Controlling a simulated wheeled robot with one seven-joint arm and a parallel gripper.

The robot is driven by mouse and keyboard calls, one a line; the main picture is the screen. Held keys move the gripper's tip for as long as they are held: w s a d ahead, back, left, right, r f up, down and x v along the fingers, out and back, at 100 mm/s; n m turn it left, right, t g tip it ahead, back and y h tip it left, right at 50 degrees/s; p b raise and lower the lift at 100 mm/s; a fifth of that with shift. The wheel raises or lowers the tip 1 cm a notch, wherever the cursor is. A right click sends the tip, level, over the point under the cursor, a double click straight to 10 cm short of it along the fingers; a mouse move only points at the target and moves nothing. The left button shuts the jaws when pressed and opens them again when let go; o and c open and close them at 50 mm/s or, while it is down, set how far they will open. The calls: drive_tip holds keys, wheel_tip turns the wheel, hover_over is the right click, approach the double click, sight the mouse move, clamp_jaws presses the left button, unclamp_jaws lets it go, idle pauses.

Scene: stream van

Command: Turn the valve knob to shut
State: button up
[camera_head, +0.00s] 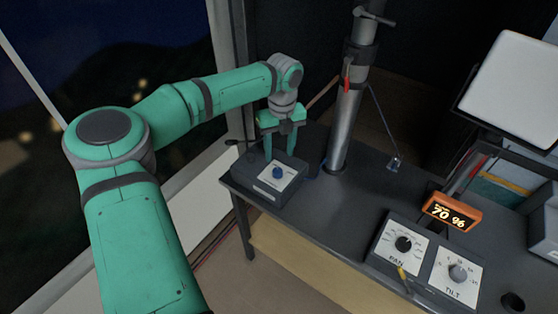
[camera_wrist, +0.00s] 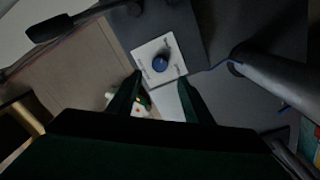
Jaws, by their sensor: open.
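The valve knob (camera_head: 277,172) is a small blue knob on a white plate (camera_head: 287,182), set in the top of a dark box (camera_head: 262,190) at the left end of the desk. In the wrist view the blue knob (camera_wrist: 160,63) lies beyond the fingertips, a little left of the line between them. My gripper (camera_head: 281,150) points down at the box, just behind the knob in the head view. Its fingers (camera_wrist: 160,80) are apart with nothing between them. Contact with the knob does not show. The plate's markings are too small to read.
A metal mast (camera_head: 346,125) with a red lever (camera_head: 347,75) rises right of the box. A pale screen (camera_head: 512,88) stands at right. Bare desk (camera_head: 325,210) lies between box and dials.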

drive_tip(key=shift+r, duration=1.35)
